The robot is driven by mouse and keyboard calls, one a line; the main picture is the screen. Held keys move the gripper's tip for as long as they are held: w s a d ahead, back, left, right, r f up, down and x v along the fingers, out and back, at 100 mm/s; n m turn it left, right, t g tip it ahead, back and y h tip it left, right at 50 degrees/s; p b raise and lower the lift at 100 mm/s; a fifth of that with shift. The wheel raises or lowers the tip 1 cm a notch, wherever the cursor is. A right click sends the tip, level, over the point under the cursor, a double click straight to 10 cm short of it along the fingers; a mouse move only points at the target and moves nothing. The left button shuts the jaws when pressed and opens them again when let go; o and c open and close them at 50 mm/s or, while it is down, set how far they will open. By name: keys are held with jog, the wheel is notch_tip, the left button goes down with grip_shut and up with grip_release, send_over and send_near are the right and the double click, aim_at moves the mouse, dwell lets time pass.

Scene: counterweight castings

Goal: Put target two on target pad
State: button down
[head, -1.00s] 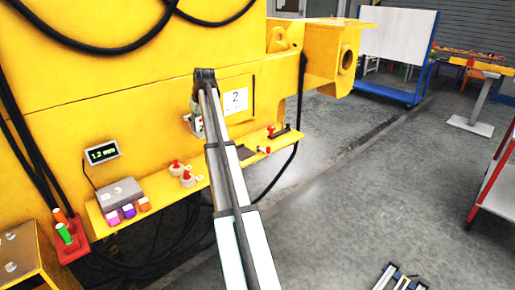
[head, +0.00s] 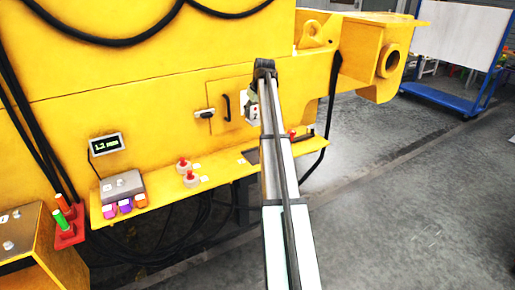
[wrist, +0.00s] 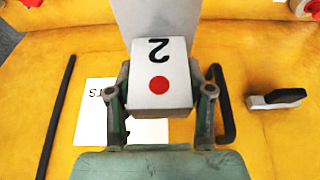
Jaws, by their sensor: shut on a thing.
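A white block marked with a black "2" and a red dot, target two (wrist: 160,75), is between the fingers of my gripper (wrist: 165,110) in the wrist view. My gripper is shut on it. In the head view my gripper (head: 252,107) is in front of the yellow door panel, above the shelf, and the block shows only as a small pale patch there. A dark square, which looks like the target pad (head: 250,156), lies on the shelf below, partly hidden by my arm. The block is apart from it.
The yellow shelf (head: 225,168) also carries two red-topped round pieces (head: 190,178) and a grey box (head: 122,187) to the left. A door handle (wrist: 226,105) and latch (wrist: 275,98) stand out near my gripper. A white card (wrist: 95,110) is on the panel.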

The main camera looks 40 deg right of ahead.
notch_tip(320, 180, down, 17)
jog(key=p, duration=0.3)
jog(key=shift+f, duration=0.2)
jog(key=shift+f, duration=0.15)
jog(key=shift+c, duration=2.2)
grip_release()
jog(key=b+v, duration=0.2)
jog(key=v, duration=1)
